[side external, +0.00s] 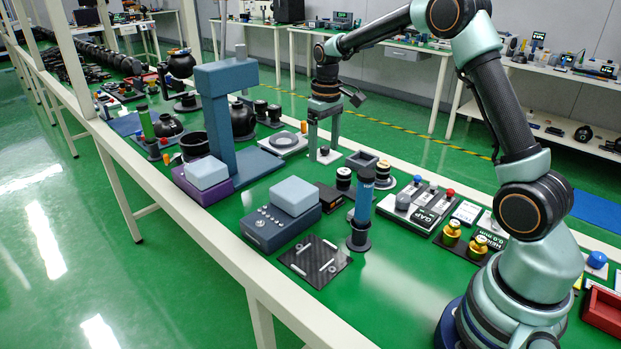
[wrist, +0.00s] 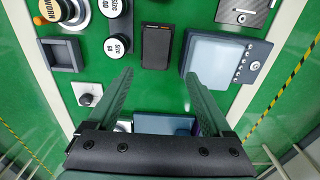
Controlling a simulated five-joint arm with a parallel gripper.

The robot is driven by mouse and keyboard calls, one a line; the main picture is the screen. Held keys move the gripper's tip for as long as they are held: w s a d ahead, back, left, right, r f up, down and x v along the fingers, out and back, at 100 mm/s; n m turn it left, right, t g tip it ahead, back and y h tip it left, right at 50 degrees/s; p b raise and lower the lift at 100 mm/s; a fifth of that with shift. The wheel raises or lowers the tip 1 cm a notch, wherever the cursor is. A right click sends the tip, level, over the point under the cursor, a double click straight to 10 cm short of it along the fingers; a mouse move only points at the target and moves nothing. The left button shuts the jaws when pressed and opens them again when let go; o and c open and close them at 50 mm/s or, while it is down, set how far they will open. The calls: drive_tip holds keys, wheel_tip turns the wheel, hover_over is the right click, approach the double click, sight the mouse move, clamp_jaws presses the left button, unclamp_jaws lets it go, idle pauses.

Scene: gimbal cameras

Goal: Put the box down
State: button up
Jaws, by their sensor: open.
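My gripper (side external: 323,148) points down above the middle of the table, its two fingers apart with nothing visible between their tips. In the wrist view my gripper (wrist: 158,76) is also spread and empty. I cannot tell which thing is the box. A small black box (wrist: 157,46) lies beyond the fingertips in the wrist view; it also shows on the table in the side view (side external: 333,197). A pale grey-blue block (side external: 295,196) sits on a blue-grey device with knobs (side external: 262,228). Another pale block (side external: 206,172) sits on a purple base (side external: 200,192).
A blue-grey upright post (side external: 218,125) with an overhanging top stands left of my gripper. A dark square tray (side external: 361,161), a blue cylinder on a stand (side external: 363,205) and round black weights are nearby. Bare green table (side external: 395,270) shows at the front.

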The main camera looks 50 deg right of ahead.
drive_tip(key=s+a+r+t, duration=0.2)
drive_tip(key=s+a+r, duration=0.55)
drive_tip(key=r, duration=0.25)
drive_tip(key=s+a+t, duration=0.3)
drive_tip(key=s+a, duration=0.1)
drive_tip(key=s, duration=0.8)
drive_tip(key=shift+a+r, duration=0.15)
drive_tip(key=shift+a, duration=0.25)
drive_tip(key=shift+o, duration=0.3)
